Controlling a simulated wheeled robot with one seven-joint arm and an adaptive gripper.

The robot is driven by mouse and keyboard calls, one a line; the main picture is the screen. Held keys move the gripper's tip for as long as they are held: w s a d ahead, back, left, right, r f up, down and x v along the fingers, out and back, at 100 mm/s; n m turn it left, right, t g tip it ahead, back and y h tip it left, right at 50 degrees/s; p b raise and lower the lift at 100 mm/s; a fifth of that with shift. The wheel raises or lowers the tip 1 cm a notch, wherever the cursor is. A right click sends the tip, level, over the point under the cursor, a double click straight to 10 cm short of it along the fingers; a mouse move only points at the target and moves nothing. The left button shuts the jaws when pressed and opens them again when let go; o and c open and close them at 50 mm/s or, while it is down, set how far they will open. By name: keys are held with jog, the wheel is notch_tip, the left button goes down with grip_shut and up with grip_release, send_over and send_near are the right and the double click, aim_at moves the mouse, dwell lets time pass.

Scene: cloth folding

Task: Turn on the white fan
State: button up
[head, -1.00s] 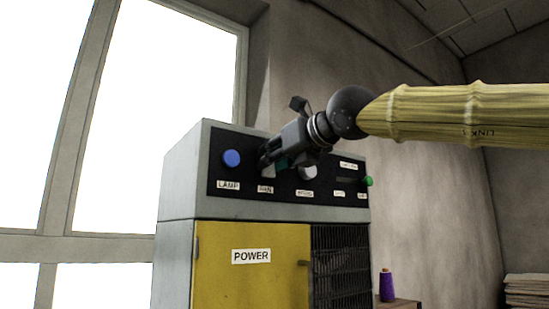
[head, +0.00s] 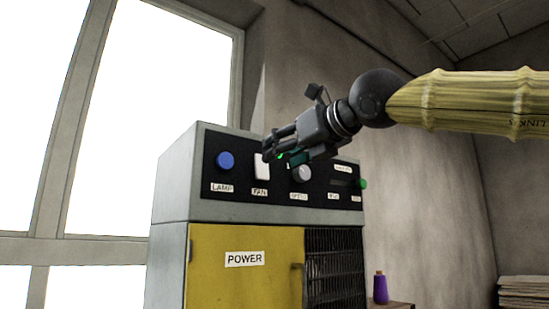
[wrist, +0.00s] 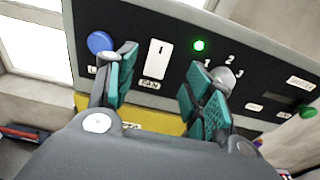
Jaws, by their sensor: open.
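A control panel (head: 240,196) on a grey cabinet carries a white rocker switch labelled FAN (head: 262,167). In the wrist view the switch (wrist: 157,59) lies between my finger pads, with a small mark near its top. A green light (wrist: 199,45) glows to its right; it shows partly behind the fingers in the head view (head: 281,156). My gripper (head: 273,150) is open and empty, in front of the panel's upper part. In the wrist view its teal-padded fingers (wrist: 159,68) are spread. Whether they touch the panel cannot be told. No fan is in view.
A blue LAMP button (head: 225,160) is left of the switch. A round speed knob (head: 302,173) and green button (head: 362,184) are to the right. Below are a yellow POWER door (head: 225,275) and a dark grille (head: 331,262).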

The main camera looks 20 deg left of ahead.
jog(key=v, duration=0.6)
jog(key=shift+d+r, duration=0.1)
dwell(0.3)
jog(key=shift+d, duration=0.1)
